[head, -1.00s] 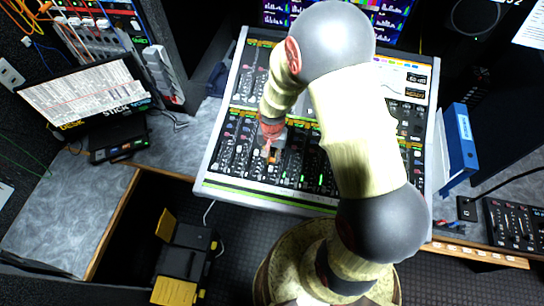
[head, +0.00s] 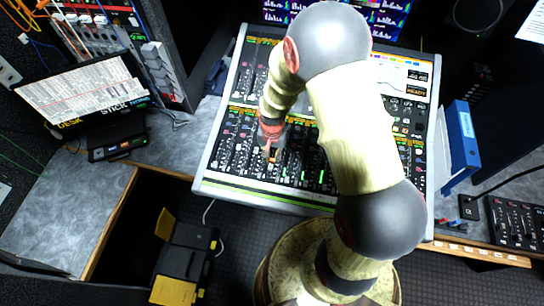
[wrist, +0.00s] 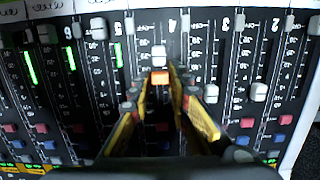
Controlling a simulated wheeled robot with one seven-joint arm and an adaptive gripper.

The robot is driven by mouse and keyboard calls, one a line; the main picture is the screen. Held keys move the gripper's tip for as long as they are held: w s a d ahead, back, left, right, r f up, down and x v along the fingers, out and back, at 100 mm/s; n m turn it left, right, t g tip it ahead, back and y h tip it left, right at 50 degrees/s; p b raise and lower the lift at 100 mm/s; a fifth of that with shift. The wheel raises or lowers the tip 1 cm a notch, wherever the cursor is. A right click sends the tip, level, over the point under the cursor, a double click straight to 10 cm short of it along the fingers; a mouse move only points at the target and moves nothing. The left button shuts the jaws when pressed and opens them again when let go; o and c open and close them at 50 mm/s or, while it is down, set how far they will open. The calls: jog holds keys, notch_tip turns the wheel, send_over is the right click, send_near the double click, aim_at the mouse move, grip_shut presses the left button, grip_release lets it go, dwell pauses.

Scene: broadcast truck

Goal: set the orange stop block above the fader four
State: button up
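The orange stop block (wrist: 160,77) is small and sits between my gripper's fingertips (wrist: 160,80) in the wrist view, with a finger close against each side. It lies just below a pale fader cap (wrist: 159,57) in that picture, in the strip marked 4. Block and cap look very near or touching. I cannot tell whether the block rests on the panel. In the head view my gripper (head: 268,148) points down at the lower left of the mixing console, and the orange block (head: 274,157) shows as a speck beside it.
A blue binder (head: 460,140) stands right of the console. A laptop-like screen (head: 85,90) stands at left.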

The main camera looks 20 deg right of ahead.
aim_at(272, 159)
jog(key=o, duration=0.4)
jog(key=shift+r, duration=0.1)
notch_tip(272, 159, up, 12)
dwell(0.6)
dwell(0.4)
